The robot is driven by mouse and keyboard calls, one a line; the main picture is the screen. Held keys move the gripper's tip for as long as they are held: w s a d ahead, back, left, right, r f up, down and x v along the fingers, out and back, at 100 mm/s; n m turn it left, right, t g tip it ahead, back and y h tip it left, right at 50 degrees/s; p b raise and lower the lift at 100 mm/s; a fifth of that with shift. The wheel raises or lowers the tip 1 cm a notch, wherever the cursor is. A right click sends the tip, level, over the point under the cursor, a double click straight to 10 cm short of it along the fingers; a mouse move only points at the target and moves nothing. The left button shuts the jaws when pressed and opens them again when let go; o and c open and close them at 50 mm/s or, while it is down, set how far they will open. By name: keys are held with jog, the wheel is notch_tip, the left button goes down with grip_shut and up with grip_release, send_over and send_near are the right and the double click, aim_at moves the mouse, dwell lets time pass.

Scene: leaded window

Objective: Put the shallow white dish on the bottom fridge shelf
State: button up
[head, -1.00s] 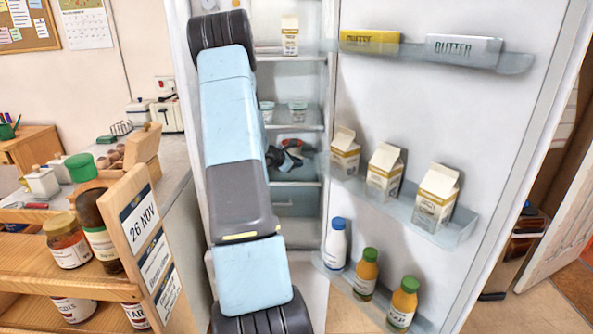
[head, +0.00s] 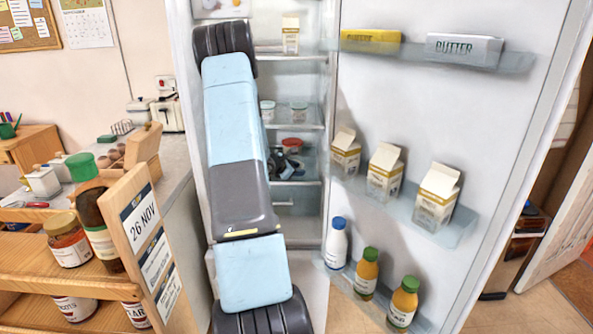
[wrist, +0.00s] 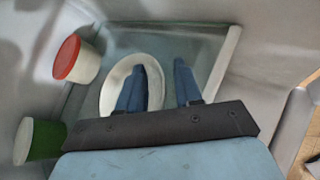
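The shallow white dish (wrist: 112,92) shows in the wrist view, on or just above a glass fridge shelf (wrist: 205,52); contact is hard to judge. My gripper (wrist: 160,75) has its two blue fingers apart. The left finger lies over the dish's inside and the right finger is past its right rim, with a visible gap between them. In the head view my gripper (head: 288,165) is inside the fridge at the lowest shelf (head: 308,182), above a drawer. I cannot make out the dish there.
A red-lidded white tub (wrist: 76,59) and a green-and-white tub (wrist: 40,139) stand left of the dish. The open fridge door (head: 400,110) holds cartons, butter and bottles at right. A wooden jar rack (head: 130,215) stands at left.

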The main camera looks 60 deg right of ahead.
jog(key=v, duration=1.2)
